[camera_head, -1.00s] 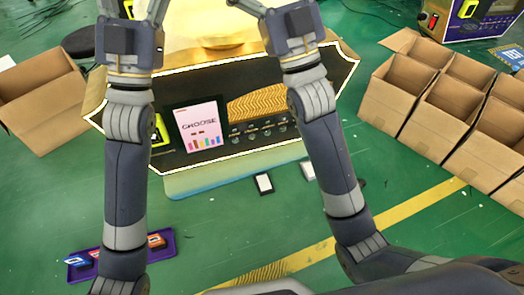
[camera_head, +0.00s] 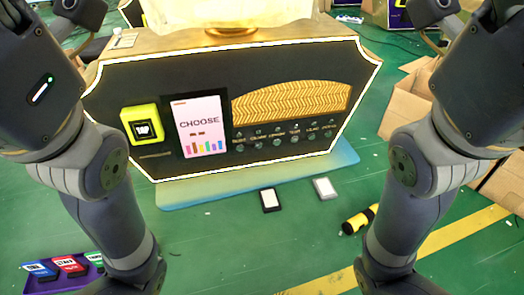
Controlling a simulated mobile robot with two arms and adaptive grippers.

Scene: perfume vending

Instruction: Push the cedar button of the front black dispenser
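The front black dispenser (camera_head: 200,85) stands in the middle, its black face toward me, with a glowing white outline. Its face has a pink "CHOOSE" screen (camera_head: 201,127), a yellow "TAP" reader (camera_head: 143,125) at the left and a gold patterned panel (camera_head: 290,103). Rows of small round buttons (camera_head: 277,142) with labels sit below the gold panel. The labels are too small to tell surely which is cedar. My two arms rise at the left and right edges, clear of the face.
A black card (camera_head: 270,200) and a pale card (camera_head: 325,188) lie on the green floor before the dispenser. A black-and-yellow cylinder (camera_head: 360,219) lies right of them. A purple tray (camera_head: 62,283) with colored packs is at lower left. Cardboard boxes (camera_head: 412,97) stand at right.

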